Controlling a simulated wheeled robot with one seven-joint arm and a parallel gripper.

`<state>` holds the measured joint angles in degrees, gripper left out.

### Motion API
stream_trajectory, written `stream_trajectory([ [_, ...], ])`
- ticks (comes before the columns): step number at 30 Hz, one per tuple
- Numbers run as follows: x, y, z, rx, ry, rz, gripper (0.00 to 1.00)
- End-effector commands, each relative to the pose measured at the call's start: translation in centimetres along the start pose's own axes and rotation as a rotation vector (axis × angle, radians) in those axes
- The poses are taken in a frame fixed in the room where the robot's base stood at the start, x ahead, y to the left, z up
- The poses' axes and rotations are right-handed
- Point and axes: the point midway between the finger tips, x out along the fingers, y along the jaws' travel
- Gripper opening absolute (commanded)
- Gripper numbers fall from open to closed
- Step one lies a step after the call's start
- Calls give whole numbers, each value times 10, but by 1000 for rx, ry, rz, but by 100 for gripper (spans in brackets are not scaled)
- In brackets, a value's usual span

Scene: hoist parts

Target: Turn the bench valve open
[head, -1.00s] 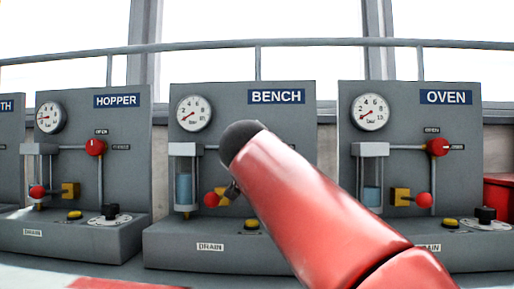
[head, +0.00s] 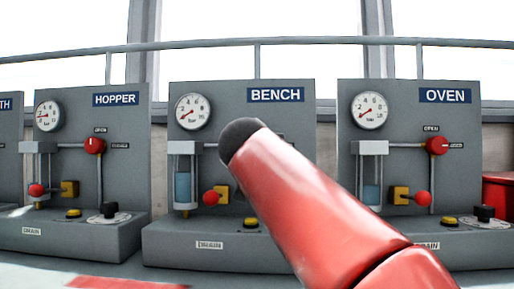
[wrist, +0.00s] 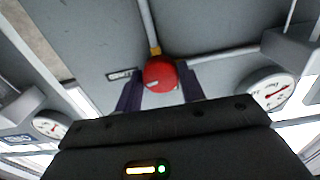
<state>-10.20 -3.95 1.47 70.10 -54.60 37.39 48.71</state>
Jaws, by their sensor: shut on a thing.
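The bench panel (head: 232,135) stands mid-picture in the head view under its BENCH sign (head: 276,95). My red arm crosses in front of it and hides its valve and my gripper there. In the wrist view a round red valve knob (wrist: 160,72) with a small pale mark sits between the two dark fingers of my gripper (wrist: 161,84). The fingers are closed on its sides. A small label (wrist: 122,75) lies beside the knob, too blurred to read.
Hopper panel (head: 75,125) stands left and oven panel (head: 405,130) right, each with its own red knob. On the bench panel are a gauge (head: 192,112), a sight glass (head: 183,187), a red ball (head: 211,198) by a yellow block and a yellow button (head: 251,222).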

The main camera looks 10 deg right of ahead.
Motion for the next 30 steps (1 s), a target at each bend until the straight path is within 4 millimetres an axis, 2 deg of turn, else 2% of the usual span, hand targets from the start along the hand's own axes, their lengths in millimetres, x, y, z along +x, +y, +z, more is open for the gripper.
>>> stream_trajectory([
  [30, 0, 1, -2, -955, -2, -1, 16],
])
